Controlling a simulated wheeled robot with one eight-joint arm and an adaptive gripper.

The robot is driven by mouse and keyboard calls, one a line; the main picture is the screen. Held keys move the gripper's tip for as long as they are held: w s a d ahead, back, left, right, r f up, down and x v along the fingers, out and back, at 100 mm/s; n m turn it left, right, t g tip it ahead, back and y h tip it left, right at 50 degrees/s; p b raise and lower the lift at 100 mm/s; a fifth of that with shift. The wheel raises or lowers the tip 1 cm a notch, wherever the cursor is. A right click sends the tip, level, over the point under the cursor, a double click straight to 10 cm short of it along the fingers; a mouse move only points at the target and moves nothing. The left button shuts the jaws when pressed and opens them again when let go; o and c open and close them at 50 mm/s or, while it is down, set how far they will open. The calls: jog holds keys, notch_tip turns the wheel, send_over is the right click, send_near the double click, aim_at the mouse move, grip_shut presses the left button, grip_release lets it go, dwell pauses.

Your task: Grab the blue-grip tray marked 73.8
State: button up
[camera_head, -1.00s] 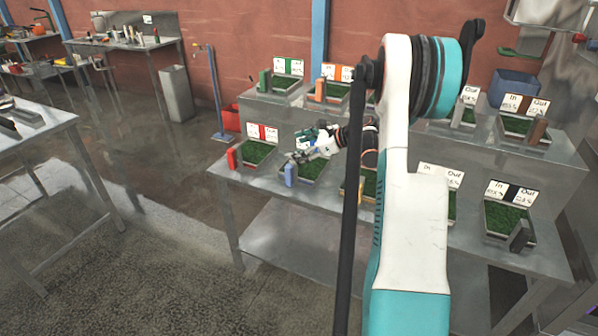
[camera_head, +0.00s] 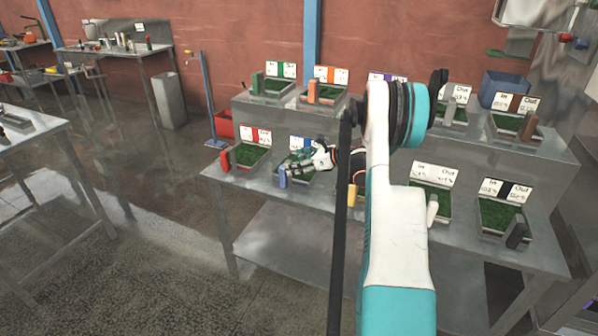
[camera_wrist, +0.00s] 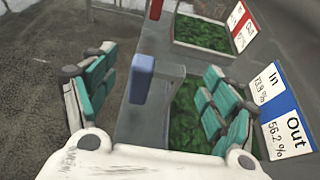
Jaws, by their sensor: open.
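The blue-grip tray (camera_wrist: 182,112) holds green granular matter and has an upright blue grip (camera_wrist: 142,68) at its near end. Its card (camera_wrist: 283,110) has a blue stripe and reads In 73.8 %, Out 56.2 %. In the head view the blue grip (camera_head: 282,177) stands at the front of the lower shelf. My gripper (camera_wrist: 155,85) is open, with one finger pair on each side of the blue grip in the wrist view; I cannot tell whether either touches it. In the head view my gripper (camera_head: 297,165) is over this tray and hides part of it.
The red-grip tray (camera_head: 251,157) sits just left, and the yellow grip (camera_head: 353,195) stands to the right, partly behind my arm. More trays stand on the raised back shelf (camera_head: 262,101). The lower shelf's front edge (camera_head: 262,194) is close to the grips.

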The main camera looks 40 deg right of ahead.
jog(key=b+x, duration=0.2)
jog(key=x, duration=0.3)
jog(key=shift+a+f, duration=0.1)
jog(key=shift+f, duration=0.15)
jog(key=shift+r, duration=0.1)
jog(key=c, duration=1.7)
jog(key=shift+o, duration=0.2)
